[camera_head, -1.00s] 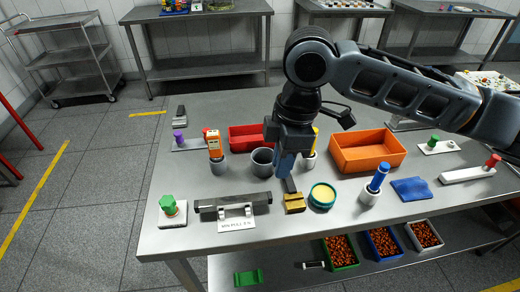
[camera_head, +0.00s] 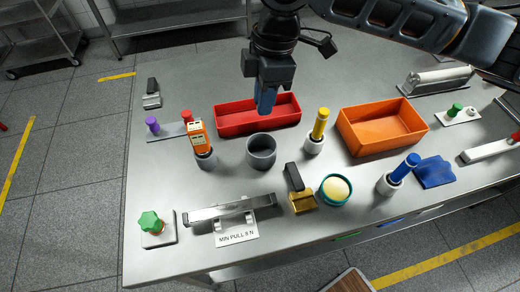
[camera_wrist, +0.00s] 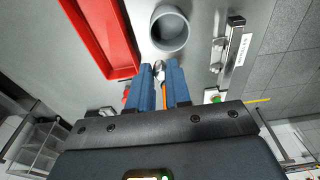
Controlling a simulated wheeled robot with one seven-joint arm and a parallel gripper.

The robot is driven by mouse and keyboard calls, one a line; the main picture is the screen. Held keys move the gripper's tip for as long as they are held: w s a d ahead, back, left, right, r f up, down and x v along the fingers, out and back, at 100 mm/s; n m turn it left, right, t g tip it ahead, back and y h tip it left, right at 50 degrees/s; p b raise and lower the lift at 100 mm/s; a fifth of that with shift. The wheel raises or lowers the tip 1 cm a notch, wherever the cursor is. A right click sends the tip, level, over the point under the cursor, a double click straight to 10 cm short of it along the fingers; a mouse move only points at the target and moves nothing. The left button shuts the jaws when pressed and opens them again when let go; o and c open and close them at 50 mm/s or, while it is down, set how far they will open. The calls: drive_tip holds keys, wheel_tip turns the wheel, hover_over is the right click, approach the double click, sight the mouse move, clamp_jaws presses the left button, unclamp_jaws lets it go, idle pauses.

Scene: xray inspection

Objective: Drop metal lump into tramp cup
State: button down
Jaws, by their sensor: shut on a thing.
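A plain grey cup (camera_head: 261,152), likely the tramp cup, stands upright on the steel table. It also shows in the wrist view (camera_wrist: 169,30), just ahead of my fingertips. My gripper (camera_head: 265,108) points down in the head view, behind the cup and in front of the red tray in the picture. In the wrist view my gripper (camera_wrist: 159,72) is shut on a small silvery metal lump (camera_wrist: 159,68), mostly hidden between the blue fingers. The lump is apart from the cup. The cup's inside looks empty.
A red tray (camera_head: 228,127) lies behind the cup. An orange tester (camera_head: 196,138) stands in a holder to its left, a yellow-handled tool (camera_head: 320,122) to its right. A magnet bar (camera_head: 220,210) and brass block (camera_head: 302,203) are in front. An orange bin (camera_head: 351,136) is farther right.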

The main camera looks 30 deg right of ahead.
drive_tip(key=shift+f+b, duration=1.55)
drive_tip(key=shift+f, duration=0.6)
drive_tip(key=c, duration=1)
unclamp_jaws()
drive_tip(key=shift+r, duration=0.1)
drive_tip(key=r, duration=0.7)
drive_tip(key=shift+s+d+r, duration=0.2)
drive_tip(key=shift+d+r, duration=0.1)
drive_tip(key=shift+d, duration=0.1)
